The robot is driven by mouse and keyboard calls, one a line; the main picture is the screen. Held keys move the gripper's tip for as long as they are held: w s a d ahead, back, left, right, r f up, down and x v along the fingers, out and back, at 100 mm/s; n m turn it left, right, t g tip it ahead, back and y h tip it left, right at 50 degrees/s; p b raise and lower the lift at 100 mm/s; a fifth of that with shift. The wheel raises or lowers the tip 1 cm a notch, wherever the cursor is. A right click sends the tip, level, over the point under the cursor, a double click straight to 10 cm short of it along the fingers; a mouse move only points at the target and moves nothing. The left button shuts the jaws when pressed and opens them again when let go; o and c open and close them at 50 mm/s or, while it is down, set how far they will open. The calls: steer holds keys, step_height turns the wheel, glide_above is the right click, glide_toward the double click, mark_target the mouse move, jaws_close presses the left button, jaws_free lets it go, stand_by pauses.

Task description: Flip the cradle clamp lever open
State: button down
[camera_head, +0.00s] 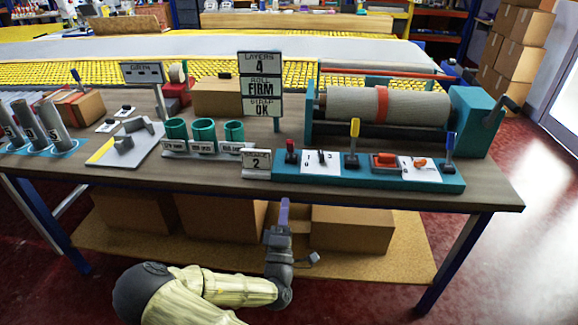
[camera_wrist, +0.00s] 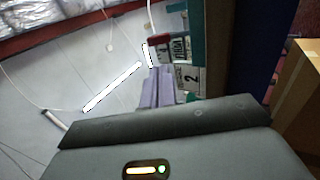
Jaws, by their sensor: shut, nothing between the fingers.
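My gripper (camera_head: 284,205), with purple fingers, is shut and empty, pointing up just in front of the table's front edge. Its fingers also show in the wrist view (camera_wrist: 160,85). A roll of beige rug (camera_head: 385,106) with a red-brown band lies in the teal-ended cradle (camera_head: 472,122). No label readable here tells which one is the cradle clamp lever. My gripper is apart from all of them.
The table (camera_head: 225,172) also bears signs reading FIRM and OK, green cups (camera_head: 204,131), a grey fixture (camera_head: 128,143) and grey cylinders (camera_head: 52,124) at the left. A grey crank (camera_head: 508,100) sticks out at the right. Cardboard boxes (camera_head: 350,230) stand under the table.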

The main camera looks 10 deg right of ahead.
mark_target(290, 149)
steer(key=shift+r, duration=0.1)
steer(key=x, duration=1.4)
steer(key=shift+p, duration=0.35)
steer(key=shift+a+r, duration=0.1)
steer(key=shift+r, duration=0.05)
